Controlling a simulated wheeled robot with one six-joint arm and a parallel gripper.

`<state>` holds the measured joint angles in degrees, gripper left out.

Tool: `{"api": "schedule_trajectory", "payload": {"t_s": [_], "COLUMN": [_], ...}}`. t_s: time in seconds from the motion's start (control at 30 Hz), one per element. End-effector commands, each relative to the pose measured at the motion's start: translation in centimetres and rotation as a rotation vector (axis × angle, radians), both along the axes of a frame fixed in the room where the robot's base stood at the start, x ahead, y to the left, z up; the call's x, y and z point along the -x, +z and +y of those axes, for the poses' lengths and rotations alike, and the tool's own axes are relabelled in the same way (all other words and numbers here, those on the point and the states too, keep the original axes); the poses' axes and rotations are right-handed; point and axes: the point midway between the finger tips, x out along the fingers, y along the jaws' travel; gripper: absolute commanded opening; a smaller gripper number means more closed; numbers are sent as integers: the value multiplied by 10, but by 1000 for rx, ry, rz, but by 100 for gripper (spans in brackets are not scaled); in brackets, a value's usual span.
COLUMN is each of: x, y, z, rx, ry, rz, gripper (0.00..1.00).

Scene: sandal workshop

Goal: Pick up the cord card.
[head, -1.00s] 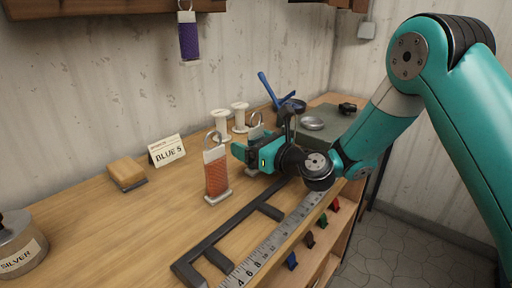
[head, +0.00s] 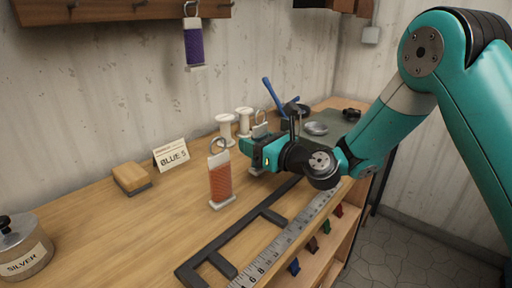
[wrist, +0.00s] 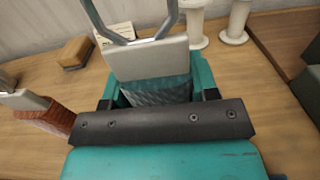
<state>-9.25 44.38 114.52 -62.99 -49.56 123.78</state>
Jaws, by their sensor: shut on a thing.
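My gripper (head: 257,152) is over the middle of the bench, shut on a cord card (head: 260,130). In the wrist view the held card (wrist: 150,60) has a pale top, a metal ring and dark grey-green cord, and stands upright between the fingers. The gripper hides much of its cord in the head view. An orange cord card (head: 220,182) with a ring stands upright on the bench, left of my gripper. A purple cord card (head: 193,42) hangs from the wall rack.
White spools (head: 244,122) stand behind my gripper. A "BLUES" sign (head: 171,155), a wooden block (head: 131,178) and a "SILVER" tin (head: 24,250) lie left. A black frame (head: 235,235) and a steel ruler (head: 285,240) lie in front. A grey-green mat (head: 336,124) is at the right.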

Motion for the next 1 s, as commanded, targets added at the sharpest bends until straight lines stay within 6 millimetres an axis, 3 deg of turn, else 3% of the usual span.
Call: {"api": "schedule_trajectory", "payload": {"t_s": [0.4, 0.6, 0.8, 1.0], "x": [0, 0, 0, 0], "y": [106, 147, 172, 181], "z": [0, 0, 0, 0], "rx": [-1, -1, -1, -1], "ry": [0, 0, 0, 0], "rz": [-8, -6, -4, -2], "gripper": [25, 25, 25, 25]}}
